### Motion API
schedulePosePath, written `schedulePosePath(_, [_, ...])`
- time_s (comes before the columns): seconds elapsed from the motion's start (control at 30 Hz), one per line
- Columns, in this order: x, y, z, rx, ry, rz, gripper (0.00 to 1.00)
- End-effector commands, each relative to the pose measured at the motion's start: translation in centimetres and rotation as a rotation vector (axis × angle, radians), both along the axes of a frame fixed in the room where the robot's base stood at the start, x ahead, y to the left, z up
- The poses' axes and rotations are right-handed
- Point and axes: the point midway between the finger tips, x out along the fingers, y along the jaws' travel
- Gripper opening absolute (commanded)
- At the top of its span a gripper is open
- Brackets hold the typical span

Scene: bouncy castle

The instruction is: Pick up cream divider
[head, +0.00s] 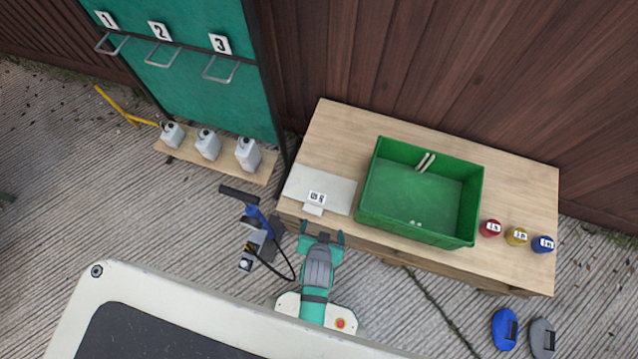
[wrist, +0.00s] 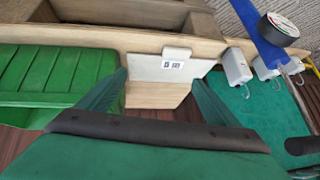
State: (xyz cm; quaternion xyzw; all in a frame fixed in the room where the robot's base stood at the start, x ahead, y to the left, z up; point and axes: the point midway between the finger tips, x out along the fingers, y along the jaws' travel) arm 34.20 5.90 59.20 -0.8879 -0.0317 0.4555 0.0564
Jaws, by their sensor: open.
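The cream divider (head: 330,188) appears to be the flat pale panel lying at the left end of the wooden table. A small tab with a black-and-white label is at its front edge. The pale panel and label also show in the wrist view (wrist: 150,68), between my fingers. My gripper (head: 322,236) is open and empty, just in front of the table edge by the labelled tab. In the wrist view my gripper (wrist: 159,78) has its two green fingers either side of the panel. I cannot tell how far the fingertips are from it.
A green crate (head: 372,193) stands just right of the panel, with small cream pieces inside. White jugs (head: 208,146) stand on a low shelf at left. A blue-and-black tool (head: 254,222) is left of my gripper.

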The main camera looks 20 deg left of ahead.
Motion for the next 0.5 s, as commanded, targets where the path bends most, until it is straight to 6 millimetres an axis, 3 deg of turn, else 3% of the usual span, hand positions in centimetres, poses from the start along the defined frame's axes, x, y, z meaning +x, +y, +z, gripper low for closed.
schedulePosePath(0.03, [1.4,0.8,-1.0,0.001,0.044,0.008,0.84])
schedulePosePath(0.2, [4.3,2.9,-3.7,-0.014,0.225,0.019,0.84])
schedulePosePath(0.37, [6.8,4.7,-4.4,-0.045,0.39,0.018,0.84])
schedulePosePath(0.5, [8.5,5.9,-3.9,-0.076,0.506,0.012,0.84])
